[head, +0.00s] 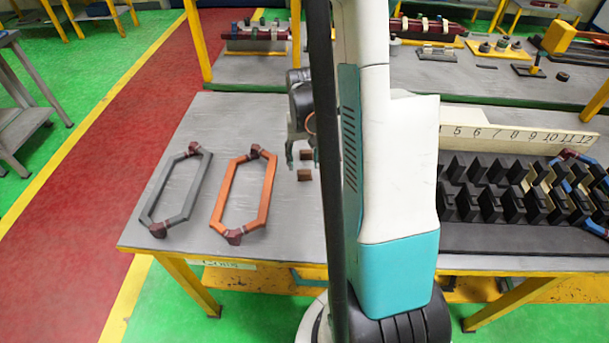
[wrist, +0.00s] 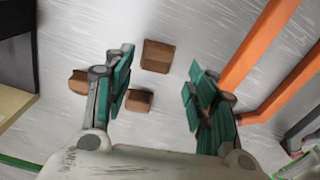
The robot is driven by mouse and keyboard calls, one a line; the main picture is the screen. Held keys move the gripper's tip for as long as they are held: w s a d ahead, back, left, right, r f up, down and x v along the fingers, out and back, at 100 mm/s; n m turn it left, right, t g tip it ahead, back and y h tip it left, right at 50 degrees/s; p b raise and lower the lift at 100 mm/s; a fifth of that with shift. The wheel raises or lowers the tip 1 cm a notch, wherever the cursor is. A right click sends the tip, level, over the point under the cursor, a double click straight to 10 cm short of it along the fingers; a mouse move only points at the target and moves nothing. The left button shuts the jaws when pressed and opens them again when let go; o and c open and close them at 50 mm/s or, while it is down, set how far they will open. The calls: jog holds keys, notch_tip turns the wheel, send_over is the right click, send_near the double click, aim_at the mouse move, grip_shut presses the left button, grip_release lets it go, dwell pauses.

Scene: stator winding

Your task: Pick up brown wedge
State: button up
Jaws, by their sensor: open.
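Several small brown wedges lie on the grey table. In the wrist view one wedge (wrist: 157,56) lies ahead of the fingertips, a second wedge (wrist: 139,101) lies between the fingers near the left one, and a third wedge (wrist: 78,82) is partly hidden behind the left finger. My gripper (wrist: 160,88) is open and empty, with teal finger pads spread apart above the table. In the head view two wedges show, one at the front (head: 304,175) and one behind it (head: 306,155), just below my gripper (head: 301,150). My arm hides the area to the right.
An orange hexagonal coil (head: 243,196) and a grey hexagonal coil (head: 178,188) lie left of the wedges on the table (head: 190,248). A black slotted stator block (head: 490,238) with a numbered board (head: 505,133) stands on the right. Bare table lies between wedges and orange coil.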

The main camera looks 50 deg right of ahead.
aim_at(304, 170)
jog(key=f, duration=0.1)
jog(key=f+b, duration=0.1)
jog(key=f, duration=0.3)
jog(key=shift+w+d+b, duration=0.2)
jog(key=shift+d+b, duration=0.15)
jog(key=shift+b, duration=0.05)
jog(key=shift+r, duration=0.1)
jog(key=c, duration=1.1)
jog(key=shift+c, duration=0.2)
